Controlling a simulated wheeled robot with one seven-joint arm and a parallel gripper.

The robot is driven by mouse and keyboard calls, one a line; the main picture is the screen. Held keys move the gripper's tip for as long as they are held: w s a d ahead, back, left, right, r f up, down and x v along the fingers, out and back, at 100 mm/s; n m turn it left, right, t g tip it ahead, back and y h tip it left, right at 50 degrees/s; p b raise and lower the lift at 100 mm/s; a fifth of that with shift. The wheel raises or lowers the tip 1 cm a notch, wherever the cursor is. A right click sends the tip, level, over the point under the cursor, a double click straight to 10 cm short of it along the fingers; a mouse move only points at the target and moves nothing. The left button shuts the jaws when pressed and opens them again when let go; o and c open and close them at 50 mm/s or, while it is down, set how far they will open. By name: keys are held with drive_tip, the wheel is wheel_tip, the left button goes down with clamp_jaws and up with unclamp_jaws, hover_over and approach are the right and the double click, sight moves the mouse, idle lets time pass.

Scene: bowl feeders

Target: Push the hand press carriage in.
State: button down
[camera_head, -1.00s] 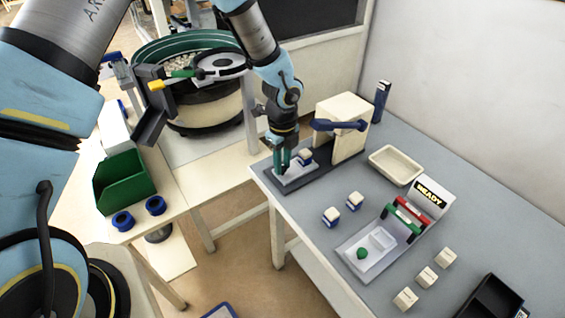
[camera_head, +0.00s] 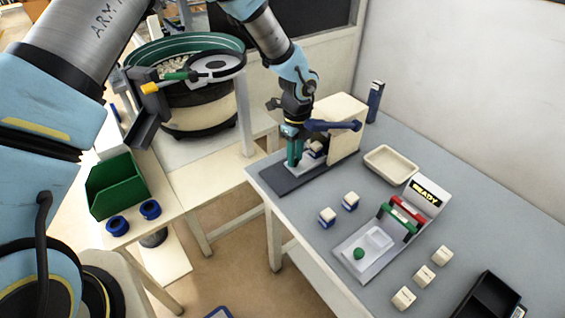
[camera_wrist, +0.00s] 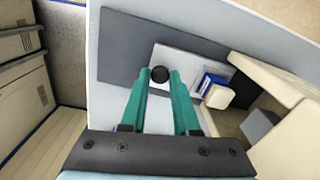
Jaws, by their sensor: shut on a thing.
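The hand press (camera_head: 345,110) is a cream housing with a dark blue lever, standing on a dark grey base plate (camera_head: 282,184) at the table's far left corner. Its carriage (camera_head: 303,168) is a light grey plate, partly in at the press opening; it also shows in the wrist view (camera_wrist: 180,60). A small cream and blue block (camera_wrist: 215,92) sits on the carriage, by the press. My gripper (camera_head: 292,163) points down over the carriage. In the wrist view its green fingers are shut on the black knob (camera_wrist: 160,74) of the carriage.
A cream tray (camera_head: 390,165) lies right of the press. Two cream and blue blocks (camera_head: 327,217) stand in front of it. A fixture with a READY sign (camera_head: 426,190) and a black bin (camera_head: 487,300) are further right. A bowl feeder (camera_head: 200,115) stands at left.

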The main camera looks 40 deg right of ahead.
drive_tip(key=shift+d, duration=0.45)
drive_tip(key=c, duration=0.6)
unclamp_jaws()
drive_tip(key=shift+c, duration=0.2)
wheel_tip(320, 180, up, 11)
drive_tip(key=b, duration=0.2)
drive_tip(key=shift+b, duration=0.3)
drive_tip(key=shift+f, duration=0.1)
